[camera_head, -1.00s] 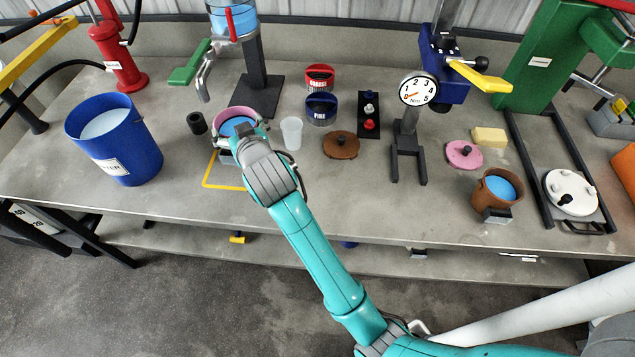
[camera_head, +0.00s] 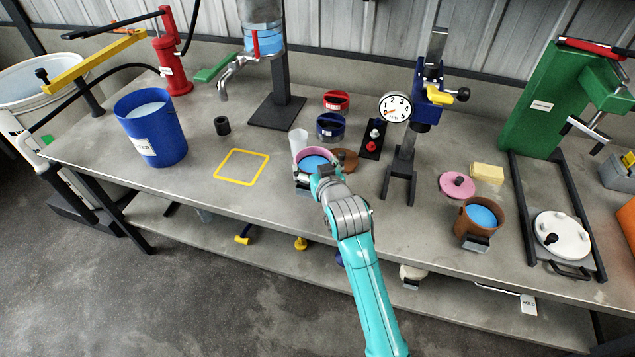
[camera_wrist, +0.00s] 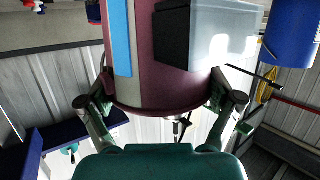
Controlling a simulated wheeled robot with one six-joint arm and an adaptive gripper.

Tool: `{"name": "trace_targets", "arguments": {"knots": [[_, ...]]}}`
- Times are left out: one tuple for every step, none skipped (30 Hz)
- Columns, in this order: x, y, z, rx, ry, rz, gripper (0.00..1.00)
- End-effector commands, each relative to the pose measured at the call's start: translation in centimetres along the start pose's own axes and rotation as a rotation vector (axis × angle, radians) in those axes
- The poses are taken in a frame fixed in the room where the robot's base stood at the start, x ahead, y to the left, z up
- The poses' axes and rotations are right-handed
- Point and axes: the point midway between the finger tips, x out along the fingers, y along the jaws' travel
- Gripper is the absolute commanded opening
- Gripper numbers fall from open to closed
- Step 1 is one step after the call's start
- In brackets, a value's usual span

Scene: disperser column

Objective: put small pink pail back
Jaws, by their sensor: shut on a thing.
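The small pink pail (camera_head: 318,152) holds blue liquid and is in my gripper (camera_head: 322,172), over the middle of the bench in the head view. In the wrist view my gripper (camera_wrist: 160,98) has one finger on each side of the pail (camera_wrist: 170,85), shut on it. A yellow square outline (camera_head: 241,150) lies bare on the bench to the left of the pail. I cannot tell how high the pail is above the bench.
A clear cup (camera_head: 298,142) stands close beside the pail, with a brown lid (camera_head: 345,160) just behind right. The gauge stand (camera_head: 398,185) is to the right. A blue bucket (camera_head: 165,145) stands left, and a brown pail (camera_head: 468,226) right.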

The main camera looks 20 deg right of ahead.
Motion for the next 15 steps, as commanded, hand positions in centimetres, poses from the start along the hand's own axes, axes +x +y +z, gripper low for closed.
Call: {"name": "trace_targets", "arguments": {"knots": [[0.1,0.0,0.4,0.000,0.002,0.000,0.33],[0.2,0.0,0.7,0.000,0.002,0.000,0.33],[0.3,0.0,0.8,0.000,0.002,0.000,0.33],[0.3,0.0,0.9,0.000,0.003,0.000,0.33],[0.4,0.0,1.1,0.000,0.003,0.000,0.33],[0.5,0.0,1.3,0.000,0.003,0.000,0.33],[0.5,0.0,1.5,0.000,0.003,0.000,0.33],[0.6,0.0,1.8,0.000,0.002,0.000,0.33],[0.7,0.0,2.2,0.000,0.001,0.000,0.33],[0.8,0.0,2.6,0.000,0.001,0.000,0.33],[1.0,0.0,3.1,0.000,0.000,0.000,0.33],[1.1,0.0,3.6,0.000,0.000,0.000,0.33],[1.2,0.0,3.9,0.000,0.001,0.000,0.33],[1.3,0.0,4.2,0.000,0.001,0.000,0.33],[1.4,0.0,4.5,0.000,0.002,0.000,0.33]]}}
